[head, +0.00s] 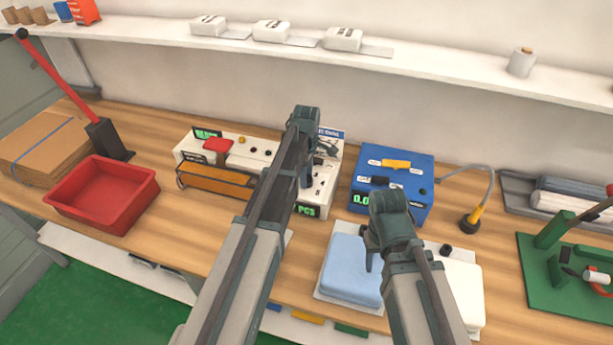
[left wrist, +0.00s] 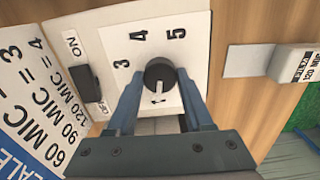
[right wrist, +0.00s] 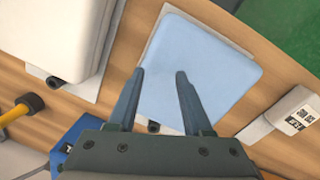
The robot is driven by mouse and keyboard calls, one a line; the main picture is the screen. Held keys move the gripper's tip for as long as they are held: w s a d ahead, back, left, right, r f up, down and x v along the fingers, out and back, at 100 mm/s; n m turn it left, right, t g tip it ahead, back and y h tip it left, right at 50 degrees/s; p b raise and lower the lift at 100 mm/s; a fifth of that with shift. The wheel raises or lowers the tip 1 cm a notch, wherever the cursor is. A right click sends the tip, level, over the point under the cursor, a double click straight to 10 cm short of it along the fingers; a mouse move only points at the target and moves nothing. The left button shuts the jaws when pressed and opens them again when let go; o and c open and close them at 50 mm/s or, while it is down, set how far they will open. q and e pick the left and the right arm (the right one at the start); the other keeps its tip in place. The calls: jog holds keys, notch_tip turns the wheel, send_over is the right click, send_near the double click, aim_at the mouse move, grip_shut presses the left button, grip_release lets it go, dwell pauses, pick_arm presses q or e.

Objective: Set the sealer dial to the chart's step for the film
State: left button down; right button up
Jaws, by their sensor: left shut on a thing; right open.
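The sealer's black dial (left wrist: 160,74) sits on a white plate marked 3, 4 and 5, with a small pale mark at its near edge. My left gripper (left wrist: 160,85) is shut on the dial, a finger on each side. A white block labelled 120 MIC (left wrist: 296,63) lies at the right on a pale sheet. In the head view, my left arm covers part of the sealer (head: 322,190). My right gripper (right wrist: 158,82) is open and empty above a light blue pad (right wrist: 205,60).
A blue box with a green display (head: 420,170) stands right of the sealer. A red tray (head: 105,195) and cardboard stack (head: 45,145) are at left. A green fixture (head: 545,265) stands at right. Labelled white packs (head: 343,39) rest on the shelf (head: 450,66).

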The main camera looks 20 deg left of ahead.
pick_arm(q)
jog(key=m, duration=0.3)
jog(key=shift+m, duration=0.4)
jog(key=m, duration=0.3)
jog(key=shift+m, duration=0.3)
jog(key=m, duration=1.4)
jog(key=shift+m, duration=0.3)
jog(key=m, duration=0.3)
jog(key=shift+m, duration=2)
